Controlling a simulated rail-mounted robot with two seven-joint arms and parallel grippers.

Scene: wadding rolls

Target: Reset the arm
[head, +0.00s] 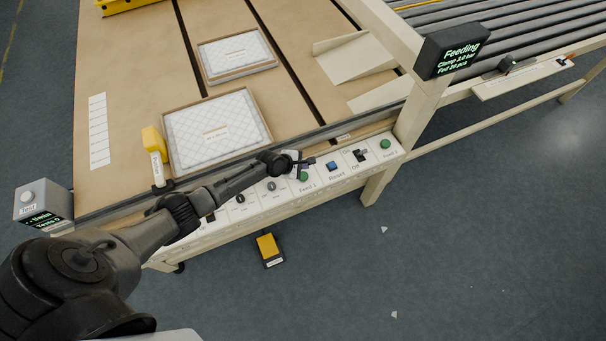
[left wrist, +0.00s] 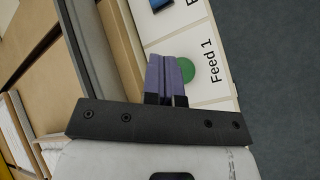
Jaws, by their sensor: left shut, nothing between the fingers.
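My left arm reaches in from the lower left over the front control panel (head: 342,171). My left gripper (head: 309,161) is shut and empty, just above the panel near the green Feed 1 button (head: 303,176). In the left wrist view the closed purple fingers (left wrist: 166,72) partly cover that green button (left wrist: 187,69). I cannot tell whether the fingertips touch the panel. The blue Reset button (head: 331,166) lies just to the right of Feed 1. My right gripper is not in view.
Two quilted pads in trays, one near (head: 215,133) and one far (head: 235,54), lie on the brown table. A yellow-topped device (head: 154,142) stands left of the near tray. A black Off switch (head: 360,155) and green Feed 2 button (head: 385,144) are farther right. A yellow pedal (head: 268,247) is on the floor.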

